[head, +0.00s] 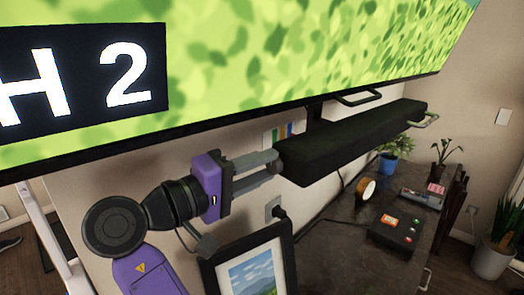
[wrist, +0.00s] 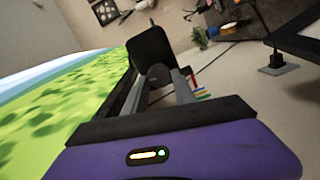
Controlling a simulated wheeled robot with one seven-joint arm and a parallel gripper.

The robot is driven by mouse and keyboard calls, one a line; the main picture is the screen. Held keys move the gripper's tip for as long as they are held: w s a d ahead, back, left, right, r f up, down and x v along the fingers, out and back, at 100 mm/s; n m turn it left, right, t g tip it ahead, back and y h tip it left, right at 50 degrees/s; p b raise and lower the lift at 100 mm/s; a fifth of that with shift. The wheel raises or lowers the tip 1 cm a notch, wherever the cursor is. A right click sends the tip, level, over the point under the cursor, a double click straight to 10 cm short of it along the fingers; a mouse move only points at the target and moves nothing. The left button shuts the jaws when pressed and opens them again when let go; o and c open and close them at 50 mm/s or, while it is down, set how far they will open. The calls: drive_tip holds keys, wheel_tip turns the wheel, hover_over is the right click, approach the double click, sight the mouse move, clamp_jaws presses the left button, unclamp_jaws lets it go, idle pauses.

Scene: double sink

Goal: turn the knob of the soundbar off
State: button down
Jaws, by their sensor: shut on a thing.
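The long black soundbar (head: 355,140) is mounted under the large screen, and its near end faces my gripper (head: 273,161). In the wrist view the soundbar's end (wrist: 150,45) is straight ahead. A dark round knob (wrist: 157,71) sits on that end, between the two grey fingers of my gripper (wrist: 159,79). The fingers are shut on the knob, one on each side. In the head view the knob is mostly hidden by the fingers. I cannot read the knob's setting.
The screen (head: 300,50) hangs just above my gripper. A picture frame (head: 250,265) stands below it. A dark counter (head: 340,240) holds a control box with buttons (head: 397,232), a round yellowish object (head: 366,190) and a potted plant (head: 392,155).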

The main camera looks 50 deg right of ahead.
drive_tip(key=shift+n+p, duration=0.85)
drive_tip(key=shift+n, duration=0.25)
drive_tip(key=shift+f, duration=0.1)
drive_tip(key=c, duration=1.1)
unclamp_jaws()
drive_tip(key=shift+o, duration=0.2)
drive_tip(key=shift+a, duration=0.1)
drive_tip(key=w+a+b, duration=0.1)
drive_tip(key=a+b, duration=0.1)
drive_tip(key=a, duration=0.5)
drive_tip(key=shift+a+b, duration=0.3)
